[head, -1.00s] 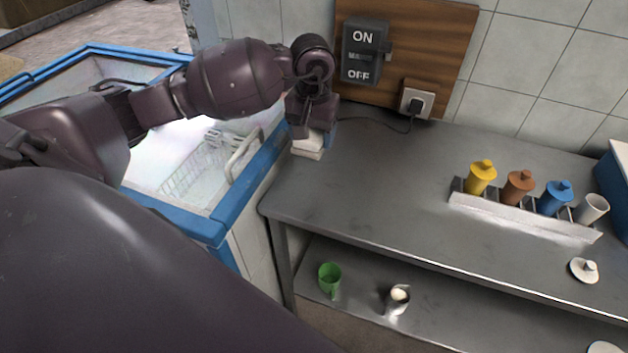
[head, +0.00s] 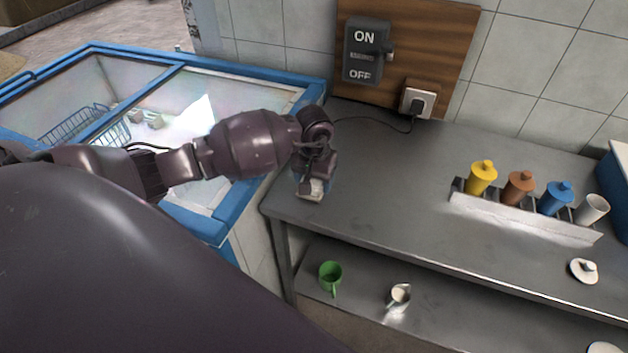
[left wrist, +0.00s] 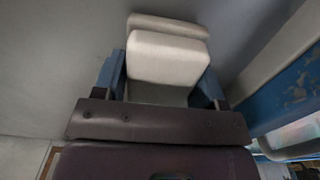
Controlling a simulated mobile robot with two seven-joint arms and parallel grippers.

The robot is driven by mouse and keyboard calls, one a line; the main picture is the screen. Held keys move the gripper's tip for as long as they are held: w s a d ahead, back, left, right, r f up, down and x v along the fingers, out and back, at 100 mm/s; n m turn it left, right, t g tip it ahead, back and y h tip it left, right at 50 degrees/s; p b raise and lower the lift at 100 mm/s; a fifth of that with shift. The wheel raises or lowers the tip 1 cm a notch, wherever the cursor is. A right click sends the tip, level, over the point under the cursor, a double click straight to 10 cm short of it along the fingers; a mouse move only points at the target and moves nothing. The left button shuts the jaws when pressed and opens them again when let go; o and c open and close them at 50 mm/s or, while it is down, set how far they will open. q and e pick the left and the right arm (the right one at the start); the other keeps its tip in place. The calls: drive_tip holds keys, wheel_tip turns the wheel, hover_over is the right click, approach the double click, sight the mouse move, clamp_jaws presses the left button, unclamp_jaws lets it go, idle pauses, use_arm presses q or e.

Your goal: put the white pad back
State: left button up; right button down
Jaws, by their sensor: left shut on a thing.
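The white pad (head: 312,194) is between the fingers of my left gripper (head: 314,185), at the left end of the steel counter in the head view. In the left wrist view the pad (left wrist: 167,58) is a pale block with a second pale layer behind it, between the blue fingertips of my left gripper (left wrist: 160,80). My left gripper is shut on it and points down. I cannot tell whether the pad touches the counter. My right gripper is not in view.
A blue-framed chest freezer (head: 232,215) with glass lids stands left of the counter (head: 400,185). A rack (head: 520,218) holds yellow, brown and blue bottles and a white cup. A white lid (head: 584,271) lies at the right. A green mug (head: 330,277) and a metal jug (head: 399,296) stand on the lower shelf.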

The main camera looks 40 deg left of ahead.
use_arm(q)
drive_tip(key=shift+f, duration=0.4)
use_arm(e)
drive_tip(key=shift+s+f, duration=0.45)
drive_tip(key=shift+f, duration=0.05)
